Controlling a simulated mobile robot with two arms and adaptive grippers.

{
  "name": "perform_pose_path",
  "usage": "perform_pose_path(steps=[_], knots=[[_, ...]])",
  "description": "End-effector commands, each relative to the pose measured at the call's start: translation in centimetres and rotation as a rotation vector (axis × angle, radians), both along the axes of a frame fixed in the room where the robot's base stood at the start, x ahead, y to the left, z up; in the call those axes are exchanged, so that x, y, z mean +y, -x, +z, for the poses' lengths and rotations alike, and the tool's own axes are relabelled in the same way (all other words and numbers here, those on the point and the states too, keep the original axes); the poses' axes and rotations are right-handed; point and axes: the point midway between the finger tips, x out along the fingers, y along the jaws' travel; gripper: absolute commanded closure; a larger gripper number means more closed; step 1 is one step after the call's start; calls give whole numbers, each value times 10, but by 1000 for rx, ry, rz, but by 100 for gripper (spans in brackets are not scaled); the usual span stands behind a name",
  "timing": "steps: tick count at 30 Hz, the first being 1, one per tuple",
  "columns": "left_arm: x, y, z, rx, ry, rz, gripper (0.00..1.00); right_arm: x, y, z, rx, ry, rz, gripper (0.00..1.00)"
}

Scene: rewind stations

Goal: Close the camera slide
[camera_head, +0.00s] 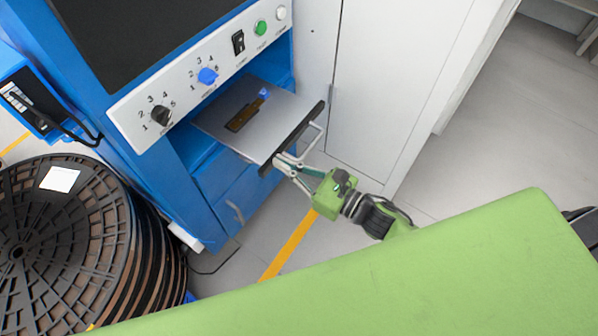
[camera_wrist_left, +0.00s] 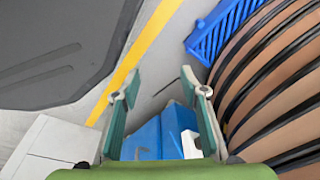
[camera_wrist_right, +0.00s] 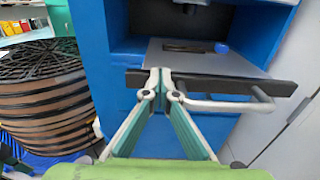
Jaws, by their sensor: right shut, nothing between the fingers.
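The camera slide (camera_head: 285,112) is a grey plate pulled out of the blue cabinet's opening. It has a black front bar (camera_head: 302,130) and a metal handle (camera_head: 318,139). A small brown piece (camera_head: 240,119) and a blue knob (camera_head: 264,93) sit on it. My right gripper (camera_head: 279,162) is shut and empty. In the right wrist view its fingertips (camera_wrist_right: 161,77) are together at the left part of the front bar, left of the handle (camera_wrist_right: 235,106); contact is hard to tell. My left gripper (camera_wrist_left: 160,82) is open and empty, seen only in the left wrist view.
The blue cabinet (camera_head: 178,165) has a panel (camera_head: 185,98) with knobs and buttons above the slide. A large black reel stack (camera_head: 95,225) stands at the left. A white cabinet (camera_head: 385,75) is close on the right. Grey floor is free farther right.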

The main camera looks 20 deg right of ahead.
Motion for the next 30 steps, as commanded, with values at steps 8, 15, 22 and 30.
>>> perform_pose_path(steps=[8,15,22,30], knots=[[-3,-27,34,-27,2,4,60,44,-57,0,-7,-1,0,100],[-5,-44,73,-50,4,7,60,76,-98,-1,-5,0,1,100],[-5,-51,102,-64,5,9,60,95,-122,0,-2,-1,0,100],[-5,-52,114,-68,5,10,60,103,-131,0,-1,0,0,100]])
